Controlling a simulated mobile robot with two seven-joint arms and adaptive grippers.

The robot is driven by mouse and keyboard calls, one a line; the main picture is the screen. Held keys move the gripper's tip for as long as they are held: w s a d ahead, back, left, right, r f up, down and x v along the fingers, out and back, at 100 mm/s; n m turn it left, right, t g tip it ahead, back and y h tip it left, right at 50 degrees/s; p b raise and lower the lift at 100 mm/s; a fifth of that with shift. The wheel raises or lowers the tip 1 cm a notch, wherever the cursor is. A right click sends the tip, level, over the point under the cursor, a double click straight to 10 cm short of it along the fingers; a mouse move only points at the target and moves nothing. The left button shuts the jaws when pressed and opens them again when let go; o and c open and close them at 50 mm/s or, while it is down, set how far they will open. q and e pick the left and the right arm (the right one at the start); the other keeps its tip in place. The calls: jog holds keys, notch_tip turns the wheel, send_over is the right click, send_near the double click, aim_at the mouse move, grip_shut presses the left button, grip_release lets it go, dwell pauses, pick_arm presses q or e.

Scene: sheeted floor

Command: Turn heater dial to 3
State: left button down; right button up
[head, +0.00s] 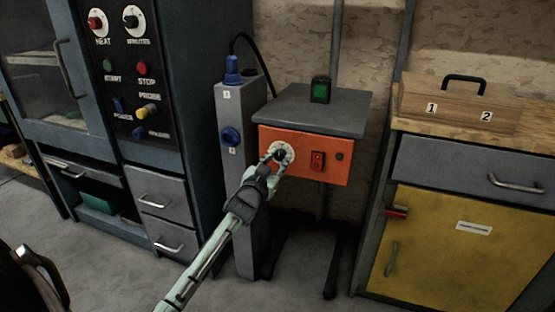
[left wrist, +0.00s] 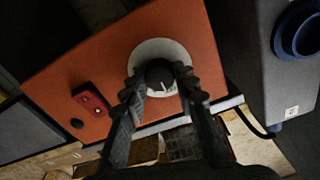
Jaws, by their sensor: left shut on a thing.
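The heater dial (head: 280,153) is a black knob on a round pale scale plate, at the left of the orange heater panel (head: 332,172). My left gripper (head: 273,155) is at the dial in the head view. In the left wrist view, the fingers of my left gripper (left wrist: 160,82) stand on both sides of the black dial (left wrist: 160,75), shut on it. A white pointer line shows on the knob. The scale numbers are too small to read.
A red rocker switch (head: 317,160) sits right of the dial. A grey post with blue sockets (head: 231,136) stands close on the left. A yellow cabinet (head: 440,250) is on the right. A green-screened device (head: 320,90) is on the heater's grey top.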

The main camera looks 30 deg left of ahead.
pick_arm(q)
jog(key=shift+m, duration=0.4)
pick_arm(e)
jog(key=shift+a+f, duration=0.1)
jog(key=shift+a, duration=0.05)
pick_arm(q)
jog(key=shift+m+p, duration=0.5)
jog(key=shift+m, duration=0.5)
jog(key=m, duration=0.2)
jog(key=shift+m, duration=0.3)
jog(key=m, duration=0.3)
jog(key=shift+m+p, duration=0.4)
jog(key=m, duration=1.3)
jog(key=shift+m+p, duration=0.3)
jog(key=shift+m, duration=0.5)
pick_arm(e)
jog(key=shift+f, duration=2.75)
